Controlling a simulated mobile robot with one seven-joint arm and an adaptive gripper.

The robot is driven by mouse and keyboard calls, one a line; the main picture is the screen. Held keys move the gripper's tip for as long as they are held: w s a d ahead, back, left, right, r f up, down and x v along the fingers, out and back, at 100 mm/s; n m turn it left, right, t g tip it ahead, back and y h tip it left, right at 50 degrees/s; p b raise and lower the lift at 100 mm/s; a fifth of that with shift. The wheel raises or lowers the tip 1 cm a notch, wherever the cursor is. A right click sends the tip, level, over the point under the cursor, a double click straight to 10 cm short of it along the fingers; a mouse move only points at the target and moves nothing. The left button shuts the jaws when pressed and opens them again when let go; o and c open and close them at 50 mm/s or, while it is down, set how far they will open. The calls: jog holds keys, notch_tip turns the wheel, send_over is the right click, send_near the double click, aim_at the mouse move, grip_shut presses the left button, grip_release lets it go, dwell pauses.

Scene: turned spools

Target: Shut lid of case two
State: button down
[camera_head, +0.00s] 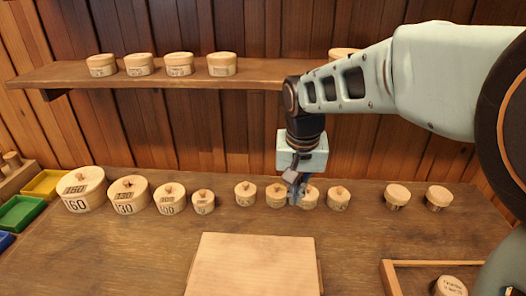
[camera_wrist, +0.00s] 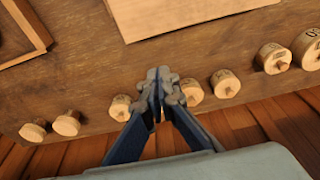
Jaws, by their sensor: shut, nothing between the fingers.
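A pale flat wooden panel (camera_head: 258,266) lies at the front middle of the table, with a thin darker edge along its right side. It may be a case with its lid down; I see no open lid and no mark saying which case is two. Part of it also shows at the top of the wrist view (camera_wrist: 180,12). My gripper (camera_head: 297,190) is shut and empty, pointing down over the row of small round wooden pieces, behind the panel. In the wrist view, its fingertips (camera_wrist: 158,85) meet among these pieces and hide part of one.
Numbered round wooden pieces (camera_head: 85,190) and smaller knobbed ones (camera_head: 245,194) line the back of the table. A wooden tray (camera_head: 390,280) is at the front right. Coloured bins (camera_head: 20,213) stand at left. A shelf (camera_head: 150,75) with round boxes runs above.

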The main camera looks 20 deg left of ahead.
notch_tip(320, 180, up, 6)
jog(key=p, duration=0.4)
dwell(0.5)
